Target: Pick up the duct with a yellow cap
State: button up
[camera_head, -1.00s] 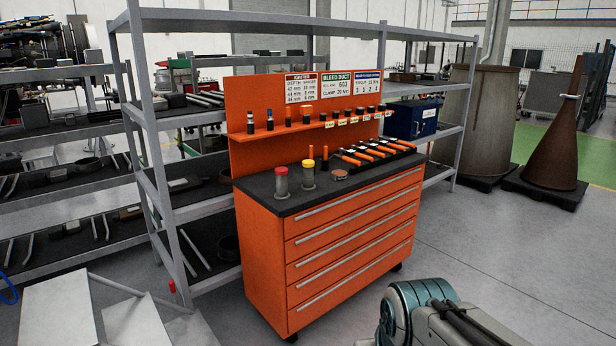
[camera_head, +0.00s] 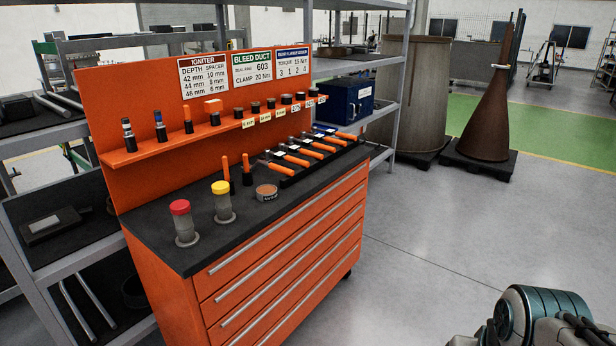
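The duct with a yellow cap (camera_head: 223,203) stands upright on the black top of the orange tool cabinet (camera_head: 160,227), near its left end. It has a grey body under the yellow cap. A similar duct with a red cap (camera_head: 184,224) stands just to its left, apart from it. Part of my arm (camera_head: 535,318) shows at the lower right, well away from the cabinet. My gripper's fingers cannot be made out in this view.
A small round tin (camera_head: 266,192) and orange-handled tools (camera_head: 305,153) lie right of the duct. A shelf (camera_head: 195,140) with small parts runs behind. Grey racks (camera_head: 398,90) stand behind the cabinet. The floor (camera_head: 420,235) to the right is clear.

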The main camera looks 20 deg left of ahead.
aim_at(225, 217)
jog(key=z, duration=0.1)
jog(key=i, duration=1.5)
jog(key=u, duration=0.9)
jog(key=i, duration=0.85)
jog(key=u, duration=1.3)
jog(key=i, duration=0.35)
jog(key=u, duration=0.2)
